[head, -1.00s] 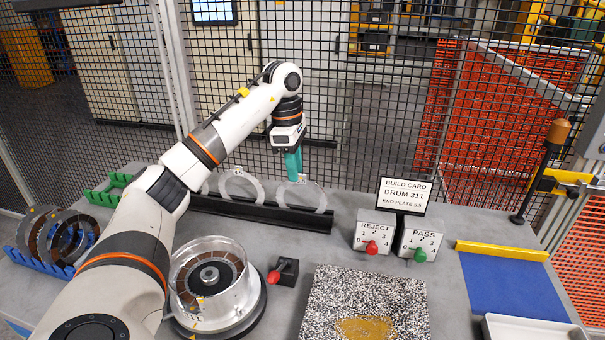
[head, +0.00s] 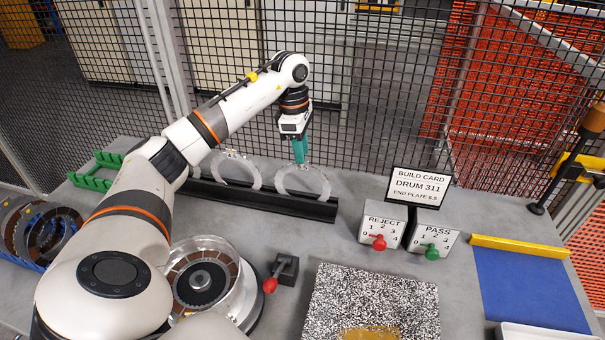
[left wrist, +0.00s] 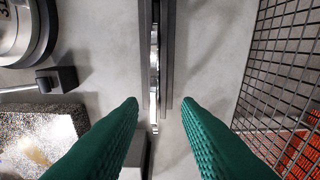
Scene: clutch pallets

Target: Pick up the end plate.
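Two pale ring-shaped plates stand upright in a long black rack at the back of the bench: a right one (head: 280,181) and a left one (head: 254,178). The build card (head: 418,187) reads "DRUM 311, END PLATE 5.5". My left gripper (head: 300,161) points down at the top of the right plate. In the left wrist view its green fingers (left wrist: 160,103) are open and apart. That plate shows edge-on (left wrist: 154,70) between and ahead of the fingertips, with a gap on each side. My right gripper is not in view.
A clear drum (head: 240,292) with a red-knobbed lever (head: 270,286) stands in front of the rack (head: 316,211). REJECT (head: 382,226) and PASS (head: 432,238) boxes stand to its right. A speckled pad (head: 372,295) lies in front. Wire mesh fencing closes the back.

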